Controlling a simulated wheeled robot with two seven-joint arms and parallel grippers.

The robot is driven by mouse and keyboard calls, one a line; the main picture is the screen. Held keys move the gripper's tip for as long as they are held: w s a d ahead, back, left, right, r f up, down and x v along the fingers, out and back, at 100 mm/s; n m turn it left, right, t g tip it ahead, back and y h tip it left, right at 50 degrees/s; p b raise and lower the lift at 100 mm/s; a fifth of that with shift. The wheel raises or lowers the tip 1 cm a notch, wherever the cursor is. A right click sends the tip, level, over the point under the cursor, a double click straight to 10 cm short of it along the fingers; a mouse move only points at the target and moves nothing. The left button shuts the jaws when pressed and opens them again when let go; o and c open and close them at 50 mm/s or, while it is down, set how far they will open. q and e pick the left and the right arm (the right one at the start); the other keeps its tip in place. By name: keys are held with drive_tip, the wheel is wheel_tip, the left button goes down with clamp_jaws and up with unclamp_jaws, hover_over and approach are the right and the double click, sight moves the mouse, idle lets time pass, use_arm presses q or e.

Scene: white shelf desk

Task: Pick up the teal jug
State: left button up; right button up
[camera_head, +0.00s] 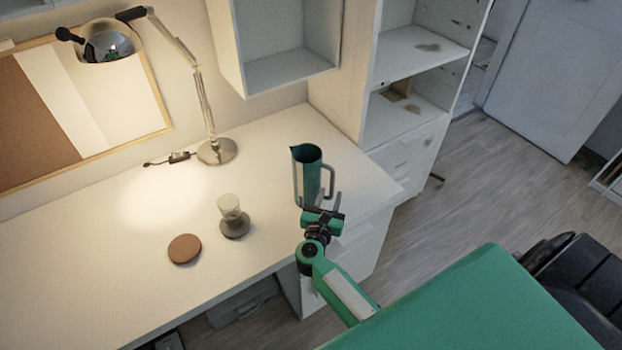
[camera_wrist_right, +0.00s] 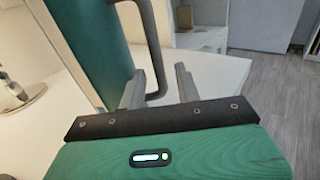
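The teal jug (camera_head: 309,172) stands upright on the white desk, near its right end. In the right wrist view its teal side (camera_wrist_right: 92,40) fills the upper left, with the dark grey handle (camera_wrist_right: 150,40) to the right of it. My right gripper (camera_head: 318,194) is at the near side of the jug. Its two fingers (camera_wrist_right: 159,82) are apart, and the lower part of the handle shows between them in the picture. I cannot tell whether either finger touches the jug. My left gripper is not in view.
A small glass-like container (camera_head: 230,207) on a dark round base and a brown disc (camera_head: 184,249) stand left of the jug. A desk lamp (camera_head: 216,151) stands behind them. A wall shelf (camera_head: 285,70) hangs above, and a shelf unit (camera_head: 408,120) borders the right. The desk's left part is clear.

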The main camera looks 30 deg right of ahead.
sight(331, 191)
drive_tip(key=x, duration=0.2)
drive_tip(key=shift+w+d+r, duration=0.1)
drive_tip(key=shift+w+d, duration=0.05)
drive_tip(key=shift+w, duration=0.2)
drive_tip(key=shift+w+d+p, duration=0.15)
drive_tip(key=shift+p, duration=0.15)
drive_tip(key=shift+c, duration=0.4)
clamp_jaws()
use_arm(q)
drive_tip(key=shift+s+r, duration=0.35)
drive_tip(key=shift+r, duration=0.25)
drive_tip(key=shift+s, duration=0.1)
